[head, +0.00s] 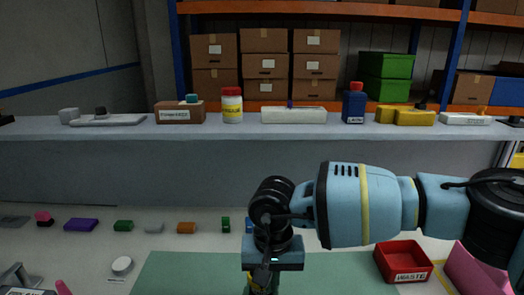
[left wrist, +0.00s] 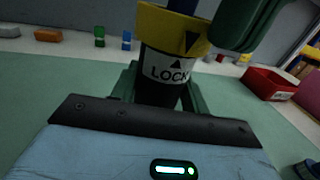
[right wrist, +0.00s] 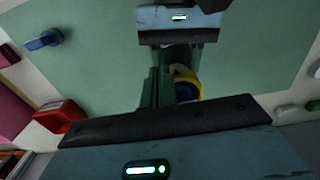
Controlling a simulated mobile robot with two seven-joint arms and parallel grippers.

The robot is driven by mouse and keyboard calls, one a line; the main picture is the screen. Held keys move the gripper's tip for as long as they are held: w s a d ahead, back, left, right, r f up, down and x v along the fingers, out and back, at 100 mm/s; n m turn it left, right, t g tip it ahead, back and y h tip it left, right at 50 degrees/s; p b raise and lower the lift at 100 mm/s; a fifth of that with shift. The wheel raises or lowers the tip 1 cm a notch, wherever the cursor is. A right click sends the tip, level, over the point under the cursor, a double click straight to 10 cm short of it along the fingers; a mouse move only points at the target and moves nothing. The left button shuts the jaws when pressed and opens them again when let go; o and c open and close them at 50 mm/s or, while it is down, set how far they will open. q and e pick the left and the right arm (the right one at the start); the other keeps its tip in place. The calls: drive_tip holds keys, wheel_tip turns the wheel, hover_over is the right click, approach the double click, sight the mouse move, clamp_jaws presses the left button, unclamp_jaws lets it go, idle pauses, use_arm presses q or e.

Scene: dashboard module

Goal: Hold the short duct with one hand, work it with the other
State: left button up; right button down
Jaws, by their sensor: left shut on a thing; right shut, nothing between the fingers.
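The short duct (left wrist: 160,72) is a black tube with a white LOCK label and a yellow collar (left wrist: 172,30). In the left wrist view it stands between the green fingers of my left gripper (left wrist: 158,95), which is shut on it. In the right wrist view the collar (right wrist: 186,82) shows a blue inside, and the rest of the duct is mostly hidden. My right gripper (right wrist: 153,92) is shut and empty, its fingers right beside the collar; I cannot tell whether they touch. In the head view my right gripper (head: 264,277) covers most of the duct.
A green mat (head: 180,275) covers the table's middle. A red WASTE bin (head: 403,262) stands at its right, beside a pink bin (head: 476,268). Several small coloured parts, such as a purple block (head: 81,225), lie in a row behind the mat. A shelf (head: 130,130) with bottles and boxes runs behind.

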drive_tip(key=shift+w+a, duration=0.1)
drive_tip(key=shift+w, duration=0.15)
idle(0.7)
drive_tip(key=shift+a, duration=0.2)
drive_tip(key=shift+s+a, duration=0.15)
drive_tip(key=shift+a, duration=0.65)
drive_tip(key=shift+w+a, duration=0.25)
drive_tip(key=shift+a, duration=0.45)
drive_tip(key=shift+s+a, duration=0.1)
drive_tip(key=shift+s, duration=0.1)
idle(0.3)
drive_tip(key=shift+s+a, duration=0.1)
drive_tip(key=shift+s, duration=0.1)
wheel_tip(320, 180, up, 6)
idle(0.6)
drive_tip(key=shift+s, duration=0.1)
